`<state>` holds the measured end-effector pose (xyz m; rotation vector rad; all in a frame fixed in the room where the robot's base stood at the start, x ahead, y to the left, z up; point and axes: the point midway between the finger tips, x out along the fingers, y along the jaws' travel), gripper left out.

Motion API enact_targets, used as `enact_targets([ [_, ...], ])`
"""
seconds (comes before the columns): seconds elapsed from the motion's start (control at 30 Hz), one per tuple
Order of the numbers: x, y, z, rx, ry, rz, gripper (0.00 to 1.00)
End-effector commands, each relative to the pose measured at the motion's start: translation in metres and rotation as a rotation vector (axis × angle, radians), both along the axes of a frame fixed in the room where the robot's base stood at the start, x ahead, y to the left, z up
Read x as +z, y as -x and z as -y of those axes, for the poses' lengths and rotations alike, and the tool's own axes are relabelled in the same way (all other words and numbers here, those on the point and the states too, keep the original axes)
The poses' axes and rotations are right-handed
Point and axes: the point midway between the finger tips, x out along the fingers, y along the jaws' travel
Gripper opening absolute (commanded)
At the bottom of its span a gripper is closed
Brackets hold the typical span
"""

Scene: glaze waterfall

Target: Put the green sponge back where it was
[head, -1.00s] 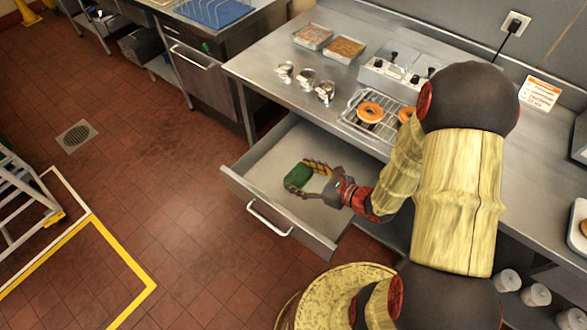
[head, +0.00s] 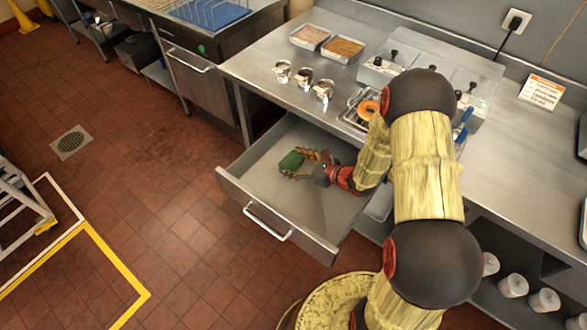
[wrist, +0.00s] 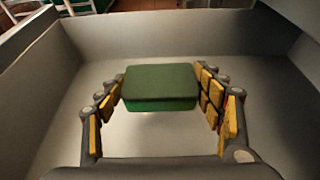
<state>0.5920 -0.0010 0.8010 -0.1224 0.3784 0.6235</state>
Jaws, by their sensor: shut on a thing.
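The green sponge (head: 290,163) is a small dark green block inside the open drawer (head: 240,190). In the wrist view the sponge (wrist: 160,84) sits between the two yellow-padded fingers, level and with a side at each fingertip. My gripper (head: 302,160) is shut on it, reaching in from the right in the head view; the wrist view also shows my gripper (wrist: 160,92). The sponge looks slightly above the drawer floor, but the exact gap is hard to tell. The drawer around it looks otherwise empty.
The steel counter (head: 255,70) overhangs the drawer's back. On it stand several metal cups (head: 303,78), two food trays (head: 327,43) and a fryer (head: 385,65). Drawer walls surround the gripper. The tiled floor (head: 150,200) left of the drawer is clear.

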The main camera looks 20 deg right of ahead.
Motion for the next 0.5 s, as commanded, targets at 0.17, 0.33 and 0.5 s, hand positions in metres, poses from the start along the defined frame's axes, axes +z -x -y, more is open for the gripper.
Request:
enact_targets([
  [0.17,-0.026,-0.005,0.001,0.0,-0.001,-0.002,0.55],
  [0.33,-0.039,-0.005,0.001,0.001,0.0,0.0,0.55],
  [0.5,-0.037,-0.005,0.001,0.001,0.0,0.0,0.55],
])
